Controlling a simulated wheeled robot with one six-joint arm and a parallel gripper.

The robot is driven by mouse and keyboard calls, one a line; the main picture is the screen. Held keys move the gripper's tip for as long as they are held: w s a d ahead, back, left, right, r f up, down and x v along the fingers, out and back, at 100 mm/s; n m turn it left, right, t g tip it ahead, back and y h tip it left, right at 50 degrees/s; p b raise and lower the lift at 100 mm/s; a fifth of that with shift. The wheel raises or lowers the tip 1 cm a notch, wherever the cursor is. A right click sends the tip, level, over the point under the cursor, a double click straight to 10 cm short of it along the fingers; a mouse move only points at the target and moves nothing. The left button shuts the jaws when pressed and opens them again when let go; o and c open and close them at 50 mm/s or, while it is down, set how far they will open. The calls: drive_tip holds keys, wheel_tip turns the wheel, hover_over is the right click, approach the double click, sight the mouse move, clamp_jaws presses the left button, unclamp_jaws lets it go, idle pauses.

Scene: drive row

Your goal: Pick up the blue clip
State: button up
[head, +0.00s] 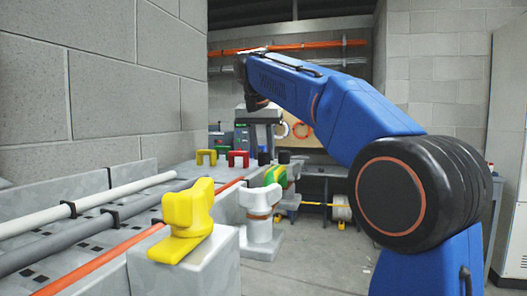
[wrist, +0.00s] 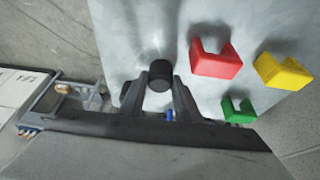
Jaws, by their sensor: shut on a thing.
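In the wrist view, my gripper (wrist: 162,92) points down over a pale grey top, its two dark fingers a little apart. A small bit of the blue clip (wrist: 169,115) shows between the fingers near their base; the rest of it is hidden. I take the gripper to be shut on this clip. In the head view, my blue arm reaches forward and left over the far end of the bench, and its fingertips cannot be made out there.
Red (wrist: 216,62), yellow (wrist: 284,70) and green (wrist: 238,110) clips stand to the right. A black cylinder (wrist: 160,75) stands below the fingers. In the head view, a yellow valve handle (head: 188,212), a white one (head: 260,205) and pipes (head: 100,228) are nearer.

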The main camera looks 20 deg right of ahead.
drive_tip(key=o, duration=1)
drive_tip(key=shift+f, duration=0.1)
